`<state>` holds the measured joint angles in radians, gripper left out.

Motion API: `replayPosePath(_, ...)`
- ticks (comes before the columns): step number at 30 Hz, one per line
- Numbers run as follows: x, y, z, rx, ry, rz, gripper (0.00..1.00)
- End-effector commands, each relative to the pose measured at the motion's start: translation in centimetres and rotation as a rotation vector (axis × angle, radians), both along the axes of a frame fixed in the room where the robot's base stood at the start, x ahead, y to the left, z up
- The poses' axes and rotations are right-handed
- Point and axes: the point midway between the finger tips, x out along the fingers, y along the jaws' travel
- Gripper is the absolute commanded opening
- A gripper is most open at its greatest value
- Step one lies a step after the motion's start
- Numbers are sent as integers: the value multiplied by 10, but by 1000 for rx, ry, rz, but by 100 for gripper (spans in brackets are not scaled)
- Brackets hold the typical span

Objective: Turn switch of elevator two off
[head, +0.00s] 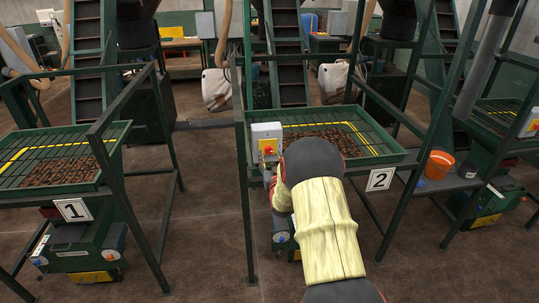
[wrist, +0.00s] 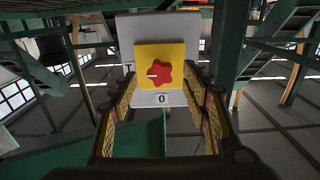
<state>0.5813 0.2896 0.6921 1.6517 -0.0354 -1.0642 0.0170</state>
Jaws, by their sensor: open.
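The switch of elevator two is a red star-shaped knob (wrist: 161,75) on a yellow plate (wrist: 180,54) fixed to a light grey box (wrist: 128,35). Its white mark points left, toward a faint "I"; a "0" label (wrist: 163,99) sits below the knob. In the head view, the switch box (head: 264,130) is at the left front of the feed tray marked with a "2" sign (head: 380,179). My gripper (wrist: 160,90) is open, its two fingers either side of the view below the knob, with nothing between them. In the head view my arm mostly hides the gripper.
The tray of elevator two (head: 387,155) holds brown pieces under a green grid. Green frame posts (head: 243,190) stand close left of my arm. An orange bucket (head: 439,164) is on a shelf at right. Elevator one's tray (head: 115,133) is at left, with open floor between.

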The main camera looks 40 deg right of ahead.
Motion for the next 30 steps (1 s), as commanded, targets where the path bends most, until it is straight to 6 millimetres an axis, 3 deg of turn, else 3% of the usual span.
replayPosePath(6,20,-12,0,0,0,0,47)
replayPosePath(17,24,-14,0,1,2,0,46)
replayPosePath(30,23,-14,0,1,1,0,21)
